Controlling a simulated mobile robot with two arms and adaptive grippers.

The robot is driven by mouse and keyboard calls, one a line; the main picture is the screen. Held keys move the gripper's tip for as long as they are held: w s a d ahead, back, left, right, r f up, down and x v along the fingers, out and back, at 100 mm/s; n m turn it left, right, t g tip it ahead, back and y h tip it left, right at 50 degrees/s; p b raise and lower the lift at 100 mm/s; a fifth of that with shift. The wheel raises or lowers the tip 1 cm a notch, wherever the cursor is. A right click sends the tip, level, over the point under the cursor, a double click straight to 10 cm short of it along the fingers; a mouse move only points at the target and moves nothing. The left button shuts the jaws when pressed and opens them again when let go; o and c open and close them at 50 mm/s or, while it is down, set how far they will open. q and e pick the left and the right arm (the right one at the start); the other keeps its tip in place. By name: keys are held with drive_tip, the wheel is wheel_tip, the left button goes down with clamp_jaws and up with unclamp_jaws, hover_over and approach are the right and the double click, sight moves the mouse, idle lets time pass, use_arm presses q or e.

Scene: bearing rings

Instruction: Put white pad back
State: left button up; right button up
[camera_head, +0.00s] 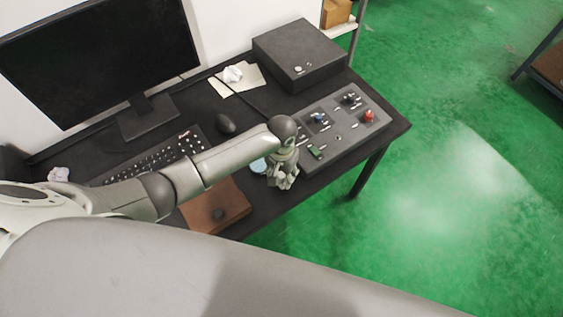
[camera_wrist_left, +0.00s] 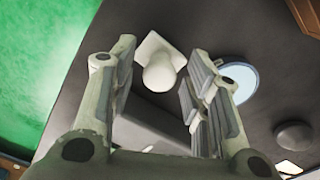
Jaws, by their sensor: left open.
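The white pad (camera_wrist_left: 158,65), a pale piece with a squarish base and a rounded knob, lies on the dark table between and beyond the fingers in the left wrist view. In the head view I cannot make it out; the gripper seems to cover it. My left gripper (camera_wrist_left: 155,88) is open, its two fingers apart on either side of the pad, with nothing clearly held. In the head view the left gripper (camera_head: 283,181) points down near the table's front edge, left of the grey parts panel (camera_head: 343,143). My right gripper does not show.
A light blue disc (camera_wrist_left: 242,80) lies close beside one finger. A brown tray (camera_head: 222,213), mouse (camera_head: 226,123), keyboard (camera_head: 155,158), monitor (camera_head: 105,60) and black box (camera_head: 300,55) stand on the table. Green floor lies beyond the front edge.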

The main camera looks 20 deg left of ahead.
sight(282, 175)
use_arm(q)
wheel_tip(282, 175, up, 11)
drive_tip(key=shift+f, duration=0.15)
idle(1.9)
